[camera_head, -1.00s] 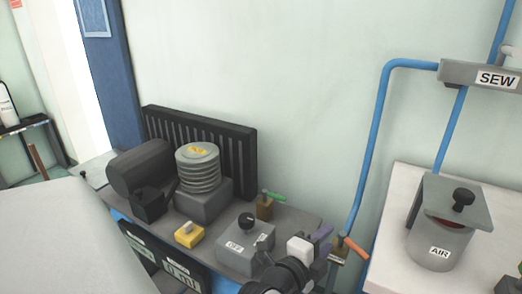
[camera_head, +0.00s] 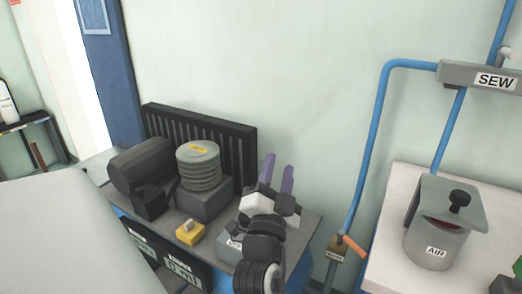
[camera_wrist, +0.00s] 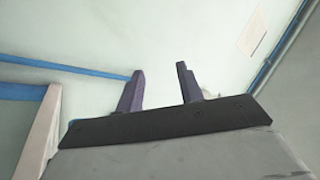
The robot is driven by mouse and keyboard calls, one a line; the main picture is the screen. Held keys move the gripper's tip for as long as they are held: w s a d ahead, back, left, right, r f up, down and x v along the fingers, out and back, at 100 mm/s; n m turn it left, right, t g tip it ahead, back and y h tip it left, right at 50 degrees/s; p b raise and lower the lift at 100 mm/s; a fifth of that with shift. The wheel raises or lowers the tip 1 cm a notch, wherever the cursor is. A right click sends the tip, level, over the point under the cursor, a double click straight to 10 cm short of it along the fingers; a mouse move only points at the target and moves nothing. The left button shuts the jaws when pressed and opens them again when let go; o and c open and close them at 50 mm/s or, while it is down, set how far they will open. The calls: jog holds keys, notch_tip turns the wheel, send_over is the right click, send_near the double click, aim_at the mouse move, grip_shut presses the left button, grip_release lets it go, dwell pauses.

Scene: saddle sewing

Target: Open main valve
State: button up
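A valve with an orange lever (camera_head: 355,247) sits on a brass-coloured body (camera_head: 336,249) at the foot of the blue pipe, right of the compressor bench. The lever slants down to the right. The label on its body is too small to read, so I cannot tell whether this is the main valve. My gripper (camera_head: 279,172) is up and left of this lever, apart from it, over the bench's right part. Its two purple fingers point up and are spread with nothing between them; the wrist view also shows them apart (camera_wrist: 160,82). The green-handled valve is hidden behind my gripper.
The bench (camera_head: 308,222) carries a ribbed grey cylinder (camera_head: 198,168), a dark motor (camera_head: 140,167) and a yellow switch box (camera_head: 189,232). A blue pipe (camera_head: 372,150) rises to a SEW bracket (camera_head: 480,77). A grey AIR pot (camera_head: 436,246) stands on the white table (camera_head: 405,185) at right.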

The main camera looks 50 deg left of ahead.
jog(key=s+a+r+n+g+y, duration=0.1)
jog(key=s+r+n+y, duration=0.2)
jog(key=r+n+y, duration=0.1)
jog(key=shift+s+r+n+y, duration=0.3)
jog(key=shift+s+r, duration=0.05)
jog(key=shift+r, duration=0.4)
jog(key=shift+a, duration=0.1)
